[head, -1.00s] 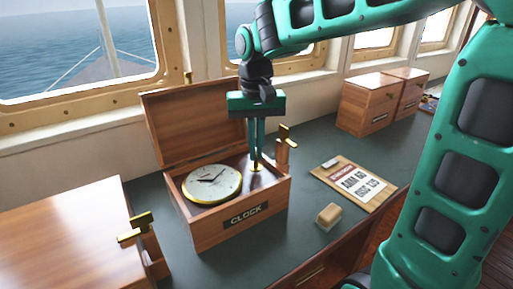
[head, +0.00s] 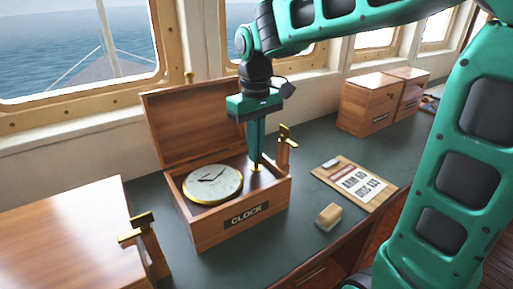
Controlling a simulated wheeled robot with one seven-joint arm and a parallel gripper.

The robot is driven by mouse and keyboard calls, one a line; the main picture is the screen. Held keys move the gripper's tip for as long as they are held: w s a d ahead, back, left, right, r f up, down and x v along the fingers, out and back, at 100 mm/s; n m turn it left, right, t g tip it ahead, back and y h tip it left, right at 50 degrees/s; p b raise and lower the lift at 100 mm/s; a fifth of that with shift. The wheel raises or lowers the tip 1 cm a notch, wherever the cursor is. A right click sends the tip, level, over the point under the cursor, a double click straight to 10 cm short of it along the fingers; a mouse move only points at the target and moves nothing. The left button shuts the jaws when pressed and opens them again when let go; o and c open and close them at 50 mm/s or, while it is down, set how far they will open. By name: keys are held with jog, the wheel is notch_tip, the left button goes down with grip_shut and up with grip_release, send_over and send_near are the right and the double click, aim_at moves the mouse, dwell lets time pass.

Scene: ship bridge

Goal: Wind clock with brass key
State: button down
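The clock (head: 213,184) is a round white dial with a brass rim and dark hands. It lies face up in an open wooden box (head: 238,228) labelled CLOCK, whose lid (head: 190,125) stands raised behind. My gripper (head: 256,163) points straight down into the right side of the box, beside the dial. Its fingers are close together on a small brass piece (head: 257,168), which looks like the key. The fingers hide most of it, and I cannot tell how deep it sits.
Brass-topped wooden posts stand right of the box (head: 285,140) and at front left (head: 142,225). A wooden chest top (head: 65,240) fills the left. A clipboard (head: 355,185) and a small tan block (head: 328,216) lie right. Two wooden boxes (head: 370,105) stand at the back.

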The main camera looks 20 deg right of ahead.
jog(key=shift+d, duration=0.1)
jog(key=c, duration=2)
grip_release()
jog(key=shift+r, duration=0.1)
notch_tip(320, 180, up, 11)
jog(key=shift+w+f, duration=0.1)
jog(key=shift+f, duration=0.1)
